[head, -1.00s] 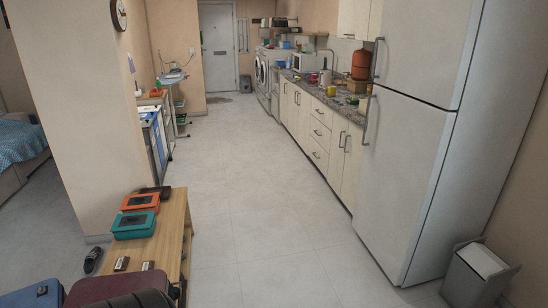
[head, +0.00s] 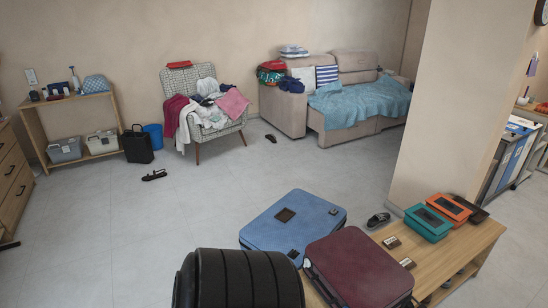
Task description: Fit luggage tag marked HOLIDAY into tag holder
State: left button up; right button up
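Two small dark tags with pale faces lie on the wooden bench: one tag (head: 391,242) nearer the wall and another tag (head: 407,263) closer to me. Their lettering is too small to read, so I cannot tell which says HOLIDAY. Neither of my grippers is in view.
The floor (head: 130,235) to the left is largely clear.

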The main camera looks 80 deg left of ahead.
aim_at(300, 218)
jog(key=u, duration=1.8)
jog(key=i+l+u, duration=0.2)
jog(key=i+l, duration=0.9)
jog(key=l+u, duration=0.2)
jog(key=u, duration=0.3)
jog(key=i+l+u, duration=0.1)
jog(key=l+u, duration=0.2)
jog(key=u, duration=0.2)
jog(key=l+u, duration=0.2)
jog(key=u, duration=0.3)
